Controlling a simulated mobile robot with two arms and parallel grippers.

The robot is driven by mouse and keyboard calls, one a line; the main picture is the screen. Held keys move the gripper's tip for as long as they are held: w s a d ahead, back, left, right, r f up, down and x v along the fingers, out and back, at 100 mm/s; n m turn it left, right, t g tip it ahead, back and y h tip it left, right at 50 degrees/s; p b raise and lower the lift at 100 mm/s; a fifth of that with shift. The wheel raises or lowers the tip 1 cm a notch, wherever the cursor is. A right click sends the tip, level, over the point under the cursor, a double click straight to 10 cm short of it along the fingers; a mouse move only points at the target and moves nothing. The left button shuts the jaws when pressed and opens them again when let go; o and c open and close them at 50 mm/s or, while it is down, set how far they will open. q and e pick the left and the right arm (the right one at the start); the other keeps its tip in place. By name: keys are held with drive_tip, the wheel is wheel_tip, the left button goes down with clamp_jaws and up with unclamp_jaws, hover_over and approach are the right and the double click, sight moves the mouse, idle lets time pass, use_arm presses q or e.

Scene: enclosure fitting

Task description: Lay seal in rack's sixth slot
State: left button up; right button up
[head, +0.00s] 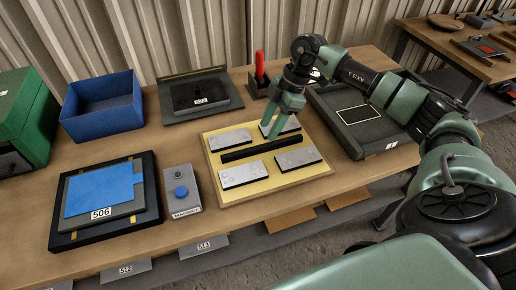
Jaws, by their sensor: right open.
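I cannot tell whether the strip is the seal, and I cannot pick out a rack with numbered slots. My right gripper (270,130) points down over the board's back right plate (279,126). It is open, with nothing visible between its fingers. Whether the fingertips touch the plate is unclear. My left gripper is not in view.
A blue bin (103,104) and green box (27,115) stand at the left. A black tray with a blue panel (104,189), a grey button box (182,191), a dark tray (201,94), a red-handled tool (260,68) and a dark framed panel (362,135) surround the board.

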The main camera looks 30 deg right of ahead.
sight(260, 146)
drive_tip(key=p+x, duration=0.2)
drive_tip(key=x, duration=0.4)
drive_tip(key=shift+a+f, duration=0.15)
drive_tip(key=shift+f, duration=0.35)
clamp_jaws()
